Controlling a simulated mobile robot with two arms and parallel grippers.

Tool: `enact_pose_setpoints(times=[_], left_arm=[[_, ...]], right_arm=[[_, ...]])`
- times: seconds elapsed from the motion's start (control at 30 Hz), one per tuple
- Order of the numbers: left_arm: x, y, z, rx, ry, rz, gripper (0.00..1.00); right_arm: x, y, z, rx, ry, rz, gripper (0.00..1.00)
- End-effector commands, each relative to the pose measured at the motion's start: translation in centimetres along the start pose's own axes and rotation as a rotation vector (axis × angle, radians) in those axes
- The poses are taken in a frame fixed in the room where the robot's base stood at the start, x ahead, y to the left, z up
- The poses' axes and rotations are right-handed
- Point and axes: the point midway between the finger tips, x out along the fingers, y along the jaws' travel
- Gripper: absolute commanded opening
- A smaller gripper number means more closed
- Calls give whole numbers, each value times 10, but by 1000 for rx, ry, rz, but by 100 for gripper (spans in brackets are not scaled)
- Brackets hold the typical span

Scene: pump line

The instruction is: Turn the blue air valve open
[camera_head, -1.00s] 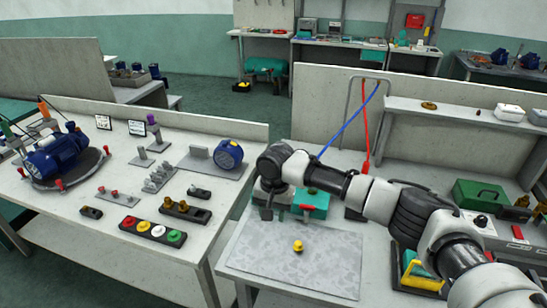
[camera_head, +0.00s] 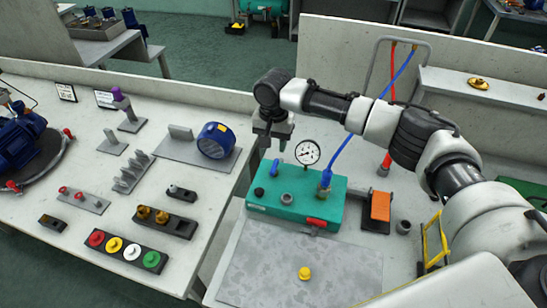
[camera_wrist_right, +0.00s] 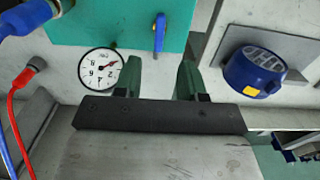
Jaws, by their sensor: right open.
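The blue air valve is a small blue lever (camera_wrist_right: 159,32) on a teal box in the right wrist view. In the head view the lever (camera_head: 275,168) stands small near the back left of the teal box (camera_head: 262,205). My right gripper (camera_head: 272,146) points down just behind and above the lever, empty. In the wrist view its two fingers (camera_wrist_right: 160,80) are apart, with a gap between them and the lever. A round white gauge (camera_head: 307,152) stands at the back of the box. My left gripper is not in view.
A blue hose (camera_head: 352,138) joins a fitting right of the gauge. A red handle (camera_head: 316,222) is on the box's front. A blue round device (camera_head: 216,141) stands on the left table.

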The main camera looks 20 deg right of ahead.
Motion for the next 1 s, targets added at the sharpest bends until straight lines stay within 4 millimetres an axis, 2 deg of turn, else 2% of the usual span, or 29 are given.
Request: enact_pose_setpoints(times=[0.23,0.5,0.87,0.9,1.0], left_arm=[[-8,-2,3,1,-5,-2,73],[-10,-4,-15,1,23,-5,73],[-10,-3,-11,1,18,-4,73],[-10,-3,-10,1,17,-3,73],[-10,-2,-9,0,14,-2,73]], right_arm=[[48,0,1,1,-2,3,40],[85,0,0,1,-1,2,40],[92,0,0,0,0,0,40],[92,0,0,0,0,0,39],[92,0,0,0,0,0,24]])
